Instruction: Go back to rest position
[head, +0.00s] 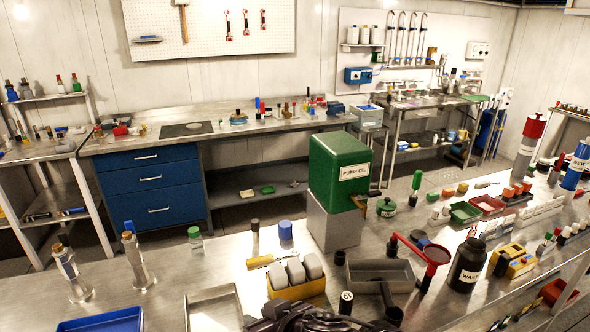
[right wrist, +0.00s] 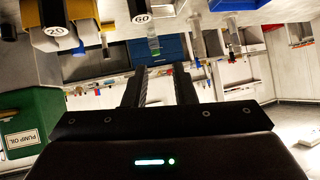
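My right gripper shows as a dark shape at the bottom middle of the head view (head: 305,320), in front of the near workbench (head: 225,265). In the right wrist view its two black fingers (right wrist: 159,80) stand apart with nothing between them. That view is upside down, with the bench items along its top. My left gripper is in neither view.
A green pump oil box (head: 338,165) stands on a grey block. Blue (head: 100,320) and metal (head: 213,309) trays lie left.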

